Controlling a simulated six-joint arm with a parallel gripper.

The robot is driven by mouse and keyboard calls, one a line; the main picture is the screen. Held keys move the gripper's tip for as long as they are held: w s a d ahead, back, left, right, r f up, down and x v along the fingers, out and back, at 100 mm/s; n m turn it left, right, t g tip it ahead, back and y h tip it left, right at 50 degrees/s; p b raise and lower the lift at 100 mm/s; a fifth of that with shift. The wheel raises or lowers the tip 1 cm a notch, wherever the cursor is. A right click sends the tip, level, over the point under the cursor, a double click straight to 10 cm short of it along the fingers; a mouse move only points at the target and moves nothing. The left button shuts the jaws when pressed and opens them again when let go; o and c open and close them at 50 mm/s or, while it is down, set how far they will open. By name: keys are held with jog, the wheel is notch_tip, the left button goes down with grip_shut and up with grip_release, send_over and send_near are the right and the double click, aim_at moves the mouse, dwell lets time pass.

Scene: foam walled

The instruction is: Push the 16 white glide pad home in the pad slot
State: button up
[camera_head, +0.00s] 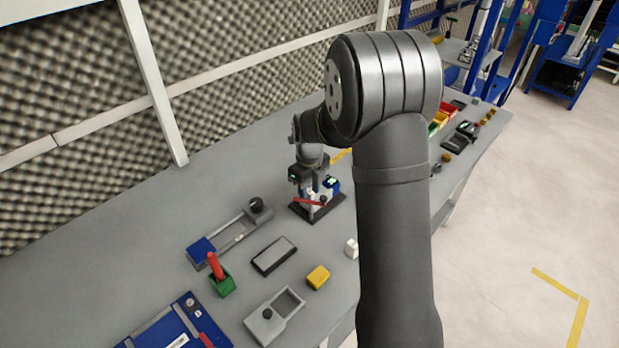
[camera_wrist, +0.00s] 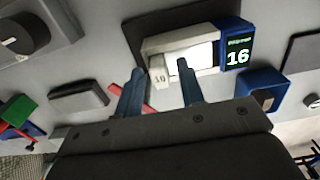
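In the wrist view a small white glide pad (camera_wrist: 160,73), marked with a number I read as 10 or 16, shows between the fingertips of my gripper (camera_wrist: 160,68). The fingers are apart, one on each side of it; I cannot tell whether they touch it. The pale pad slot housing (camera_wrist: 180,41) lies just beyond, with a bright white area inside. A blue display (camera_wrist: 237,57) reading 16 is at its right end. In the head view my gripper (camera_head: 315,189) is over the fixture's dark base (camera_head: 319,212); the pad is too small to make out there.
A red bar (camera_head: 308,202) crosses low at the fixture. A yellow block (camera_head: 318,277), a grey tray (camera_head: 274,316), a dark flat block (camera_head: 274,256) and a green holder (camera_head: 222,282) stand nearer on the bench. A foam wall (camera_head: 70,120) runs behind.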

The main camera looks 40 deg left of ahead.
aim_at(310, 191)
notch_tip(310, 191, up, 17)
jog(key=shift+r, duration=0.15)
dwell(0.8)
notch_tip(310, 191, down, 18)
jog(key=shift+r, duration=0.4)
dwell(0.3)
